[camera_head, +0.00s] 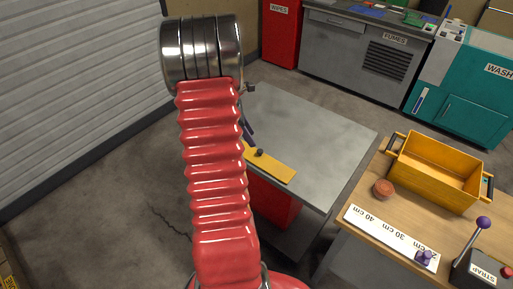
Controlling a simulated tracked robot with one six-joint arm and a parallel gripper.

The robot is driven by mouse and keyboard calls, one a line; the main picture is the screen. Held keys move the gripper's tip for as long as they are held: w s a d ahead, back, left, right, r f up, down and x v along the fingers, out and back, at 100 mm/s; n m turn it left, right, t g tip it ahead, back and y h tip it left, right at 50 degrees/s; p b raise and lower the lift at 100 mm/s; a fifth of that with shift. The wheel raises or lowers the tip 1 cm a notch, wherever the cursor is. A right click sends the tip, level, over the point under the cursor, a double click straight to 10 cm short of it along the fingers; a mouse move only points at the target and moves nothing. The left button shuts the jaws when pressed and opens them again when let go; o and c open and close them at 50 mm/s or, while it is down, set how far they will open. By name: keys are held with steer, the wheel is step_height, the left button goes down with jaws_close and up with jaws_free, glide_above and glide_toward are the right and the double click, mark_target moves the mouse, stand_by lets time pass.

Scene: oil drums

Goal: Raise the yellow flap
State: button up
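The yellow flap (270,166) lies flat, as far as I can see, on the near part of a grey metal table. A small dark knob (260,153) sits on it. Its left end is hidden behind my red ribbed arm. A dark slim part, which looks like a piece of my gripper (247,132), shows at the arm's right edge, just beyond the flap. The rest of the gripper is hidden behind the arm, so I cannot tell its opening or whether it touches the flap.
The grey table (320,135) is otherwise bare, with a red front (272,200) below. Cabinets stand behind.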

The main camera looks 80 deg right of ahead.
mark_target(259, 150)
steer(key=x, duration=0.7)
steer(key=shift+s+f, duration=0.1)
steer(key=shift+f, duration=0.15)
steer(key=shift+c, duration=0.4)
jaws_close()
steer(key=shift+a, duration=0.15)
